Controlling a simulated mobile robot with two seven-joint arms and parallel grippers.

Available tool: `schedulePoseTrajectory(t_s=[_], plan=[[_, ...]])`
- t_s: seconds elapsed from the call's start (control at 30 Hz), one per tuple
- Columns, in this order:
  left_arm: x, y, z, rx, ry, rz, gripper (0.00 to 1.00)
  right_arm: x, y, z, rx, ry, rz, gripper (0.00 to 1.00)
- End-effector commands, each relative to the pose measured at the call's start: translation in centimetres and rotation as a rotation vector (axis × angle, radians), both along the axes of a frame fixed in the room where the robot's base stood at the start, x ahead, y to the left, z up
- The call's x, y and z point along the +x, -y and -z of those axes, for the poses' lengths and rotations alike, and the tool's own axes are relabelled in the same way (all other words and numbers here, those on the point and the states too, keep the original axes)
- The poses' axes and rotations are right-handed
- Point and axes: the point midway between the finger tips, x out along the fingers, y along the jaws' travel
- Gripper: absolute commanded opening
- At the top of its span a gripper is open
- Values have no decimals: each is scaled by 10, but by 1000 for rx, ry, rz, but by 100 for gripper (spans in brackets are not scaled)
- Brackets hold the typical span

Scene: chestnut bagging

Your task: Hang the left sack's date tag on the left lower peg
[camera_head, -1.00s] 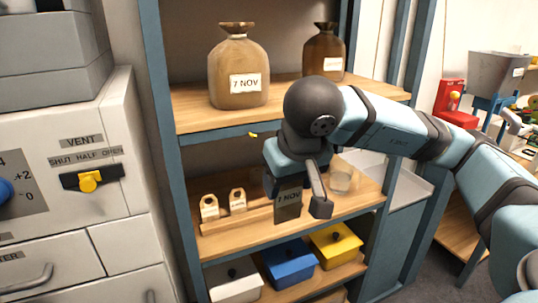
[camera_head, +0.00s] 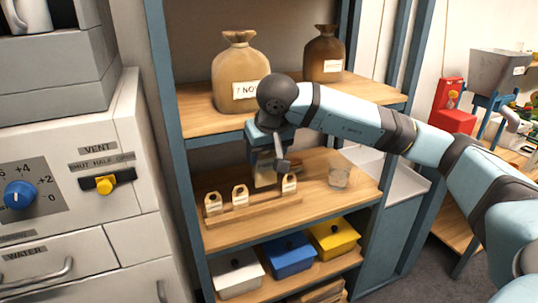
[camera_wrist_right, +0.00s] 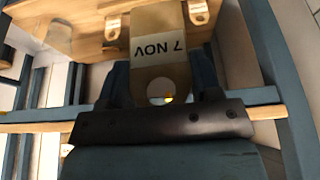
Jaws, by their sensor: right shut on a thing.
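The date tag, a pale wooden piece marked 7 NOV, (camera_wrist_right: 160,60) is held in my right gripper (camera_head: 268,158). In the right wrist view its lettering appears upside down, and its round hole lies between the fingers (camera_wrist_right: 160,90). A small yellow spot shows in the hole; it may be the peg's tip. In the head view my right wrist and gripper cover the upper shelf's front edge, where the peg is hidden. The left sack (camera_head: 240,70), tan with a 7 NOV label, stands on the upper shelf behind my wrist. My left gripper is not in view.
A wooden rack (camera_head: 250,211) with several tags stands on the middle shelf below my gripper. A glass (camera_head: 339,175) stands to its right. A darker sack (camera_head: 324,55) is on the upper shelf. Lidded boxes (camera_head: 288,258) fill the shelf below.

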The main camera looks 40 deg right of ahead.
Motion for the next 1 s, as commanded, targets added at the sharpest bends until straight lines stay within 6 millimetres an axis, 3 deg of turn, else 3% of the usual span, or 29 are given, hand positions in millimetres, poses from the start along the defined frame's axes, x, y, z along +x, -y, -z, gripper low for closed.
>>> schedulePoseTrajectory(t_s=[0.5,1.0], plan=[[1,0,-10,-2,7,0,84,33,8,2,1,-1,1,39],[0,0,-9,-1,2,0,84,40,9,3,0,0,0,39]])
